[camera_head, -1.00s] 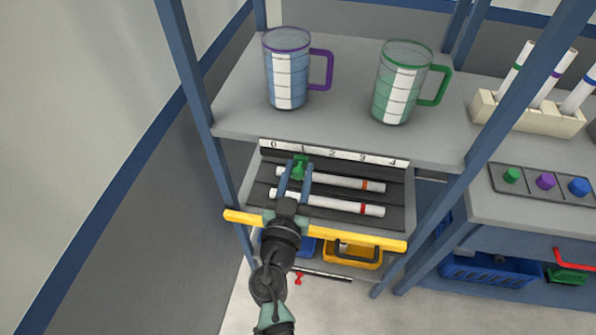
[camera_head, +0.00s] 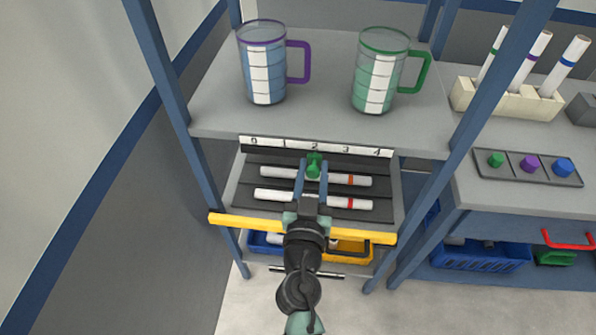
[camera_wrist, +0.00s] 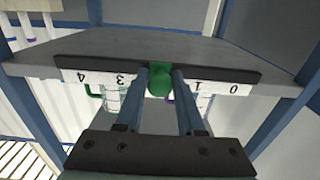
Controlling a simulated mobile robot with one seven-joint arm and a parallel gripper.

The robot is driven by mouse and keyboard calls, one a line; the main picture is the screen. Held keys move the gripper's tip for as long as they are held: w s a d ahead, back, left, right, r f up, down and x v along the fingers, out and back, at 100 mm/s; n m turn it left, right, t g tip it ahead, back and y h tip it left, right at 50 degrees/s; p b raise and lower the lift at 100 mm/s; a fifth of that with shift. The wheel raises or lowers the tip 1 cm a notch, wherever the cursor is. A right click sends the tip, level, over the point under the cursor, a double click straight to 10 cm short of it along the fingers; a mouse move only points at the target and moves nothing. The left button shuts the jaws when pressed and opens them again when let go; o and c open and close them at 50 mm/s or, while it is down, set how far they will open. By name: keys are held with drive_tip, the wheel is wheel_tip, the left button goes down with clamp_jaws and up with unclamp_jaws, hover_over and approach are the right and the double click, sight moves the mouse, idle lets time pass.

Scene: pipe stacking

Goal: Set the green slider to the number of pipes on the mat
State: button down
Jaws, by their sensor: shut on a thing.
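The green slider (camera_head: 314,166) sits on the numbered scale (camera_head: 350,149) along the shelf edge, at the 2. My gripper (camera_head: 313,176) is shut on the slider, with a blue finger on each side of it. In the wrist view the slider (camera_wrist: 159,78) stands between the fingertips and covers the scale between the 3 and the 1. Two white pipes lie on the dark ribbed mat (camera_head: 378,214): a rear pipe with an orange band (camera_head: 275,172) and a front pipe with a red band (camera_head: 275,197). My fingers pass over both pipes and hide part of each.
A yellow bar (camera_head: 370,235) runs along the shelf front, under my wrist. A purple-handled jug (camera_head: 262,65) and a green-handled jug (camera_head: 378,72) stand on the shelf above. Blue posts flank the shelf. Blue and yellow bins (camera_head: 358,256) sit below.

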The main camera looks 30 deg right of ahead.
drive_tip(key=shift+a+f, duration=0.1)
drive_tip(key=c, duration=0.6)
unclamp_jaws()
drive_tip(key=b+v, duration=0.4)
drive_tip(key=v, duration=0.9)
drive_tip(key=shift+w, duration=0.1)
